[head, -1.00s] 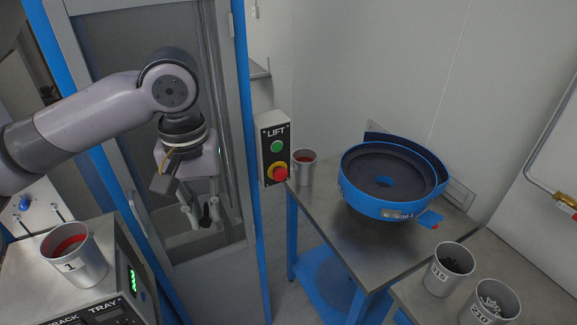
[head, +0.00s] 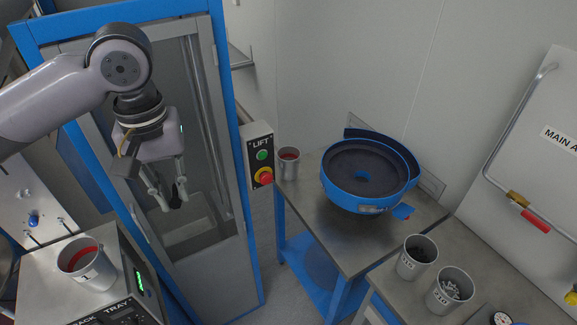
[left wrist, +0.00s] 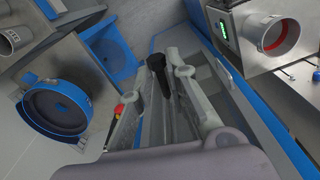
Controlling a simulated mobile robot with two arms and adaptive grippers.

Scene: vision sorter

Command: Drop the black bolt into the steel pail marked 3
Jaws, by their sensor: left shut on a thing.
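My left gripper (head: 168,198) is shut on the black bolt (head: 175,194), held upright in the air in front of the grey, blue-framed cabinet. The bolt (left wrist: 159,74) shows dark between the fingers (left wrist: 177,82) in the left wrist view. A steel pail marked 1 (head: 94,273), red inside, stands on the device at lower left; it also shows in the left wrist view (left wrist: 292,42). Another red-lined steel pail (head: 289,169) stands beside the lift panel; I see no readable number on it. No mark 3 is readable. My right gripper is not in view.
A blue bowl feeder (head: 370,200) sits on the steel table (head: 330,215). Two pails of dark (head: 414,264) and grey parts (head: 447,298) stand on the lower right bench. The lift panel (head: 257,160) with a red button juts out beside the cabinet.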

